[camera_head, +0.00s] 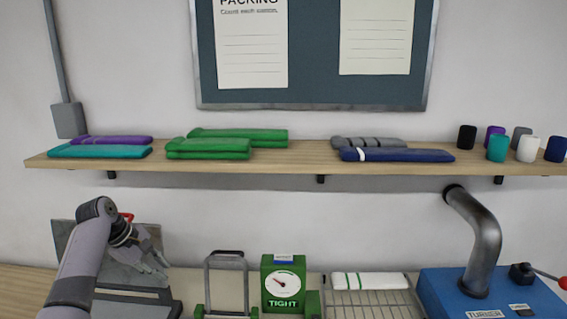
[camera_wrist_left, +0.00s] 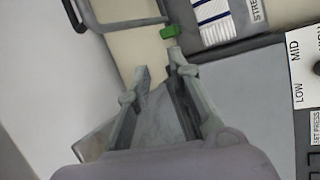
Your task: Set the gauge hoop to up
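The gauge hoop (camera_head: 226,262), a grey upright frame with a dark bar at its top and green feet, stands beside the green gauge box (camera_head: 283,285) with a white dial and the word TIGHT. My left gripper (camera_head: 158,270) is to the left of the hoop, apart from it, with its fingers spread and empty. In the left wrist view its fingers (camera_wrist_left: 160,65) are also apart with nothing between them. A grey bar with a green end (camera_wrist_left: 169,32) shows beyond them; it looks like part of the hoop. My right gripper is out of view.
A grey press-like device (camera_head: 125,275) stands behind my left arm. A wire rack (camera_head: 372,302) holds a striped white cloth (camera_head: 370,281). A blue machine (camera_head: 450,290) with a bent pipe is at right. A shelf (camera_head: 300,159) with folded knits and yarn cones runs above.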

